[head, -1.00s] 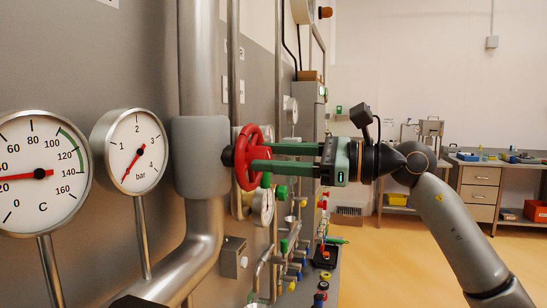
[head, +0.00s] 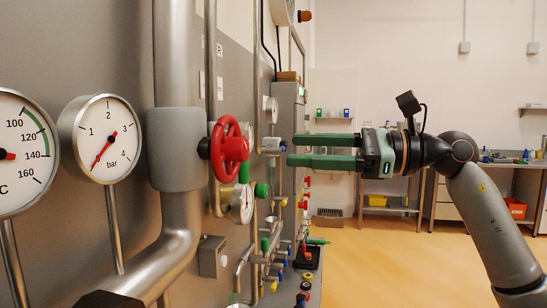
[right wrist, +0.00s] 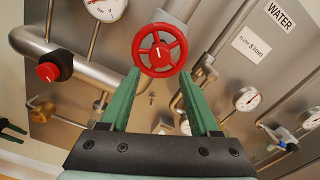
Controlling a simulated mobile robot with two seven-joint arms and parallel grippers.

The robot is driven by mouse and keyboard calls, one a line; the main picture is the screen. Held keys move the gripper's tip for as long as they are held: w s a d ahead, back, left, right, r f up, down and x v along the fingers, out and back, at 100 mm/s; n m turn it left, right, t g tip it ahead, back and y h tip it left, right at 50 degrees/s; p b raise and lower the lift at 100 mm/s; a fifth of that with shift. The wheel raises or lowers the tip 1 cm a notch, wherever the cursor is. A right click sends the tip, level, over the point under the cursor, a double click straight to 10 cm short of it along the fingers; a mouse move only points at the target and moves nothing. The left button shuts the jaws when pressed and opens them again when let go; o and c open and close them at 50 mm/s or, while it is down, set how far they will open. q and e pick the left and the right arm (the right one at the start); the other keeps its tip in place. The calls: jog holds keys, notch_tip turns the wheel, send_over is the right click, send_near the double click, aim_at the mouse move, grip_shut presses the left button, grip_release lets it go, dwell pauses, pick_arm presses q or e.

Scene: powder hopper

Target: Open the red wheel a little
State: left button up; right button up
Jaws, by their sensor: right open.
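The red wheel (head: 229,149) sits on a grey valve block (head: 175,150) on a thick steel pipe. In the right wrist view the red wheel (right wrist: 159,50) is face on, with a short white mark on its hub pointing up. My right gripper (head: 291,150) is open and empty, its green fingers pointing at the wheel from the right with a clear gap. In the right wrist view the fingertips of my right gripper (right wrist: 160,74) appear at either side of the wheel's lower part. A dark green part at that view's left edge looks like my left gripper (right wrist: 10,130).
A pressure gauge (head: 103,138) reading in bar and a temperature gauge (head: 20,155) stand left of the wheel. A red knob (right wrist: 48,72) on a side pipe shows in the right wrist view. Small pipes and colored valves crowd the panel below. The floor at right is free.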

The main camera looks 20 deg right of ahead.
jog(key=shift+v, duration=1.6)
jog(key=w+a+f+m+y+p, duration=0.1)
jog(key=w+a+f+m+y, duration=0.15)
jog(key=f+m, duration=0.3)
jog(key=w+a+f+m+y, duration=0.2)
jog(key=w+a+f+m, duration=0.15)
jog(key=f, duration=0.25)
notch_tip(320, 180, down, 22)
jog(key=m+t+h+p, duration=0.2)
jog(key=m+t+h, duration=0.75)
jog(key=m, duration=1.35)
jog(key=s+f+m+g+h, duration=0.25)
jog(key=f+m, duration=0.25)
jog(key=f, duration=0.3)
jog(key=s+f+m+g+h, duration=0.1)
jog(key=s+f+m+h, duration=0.35)
jog(key=f, duration=0.35)
jog(key=s+a+f+m+g+p, duration=0.1)
jog(key=s+a+f+m+g, duration=0.2)
jog(key=s+f, duration=1.2)
jog(key=s+m+g, duration=0.2)
jog(key=m+g, duration=0.1)
jog(key=m, duration=0.2)
jog(key=shift+s+a+f+g+h+p, duration=0.25)
jog(key=shift+f+g+h+p, duration=0.05)
jog(key=shift+g+h+p, duration=0.1)
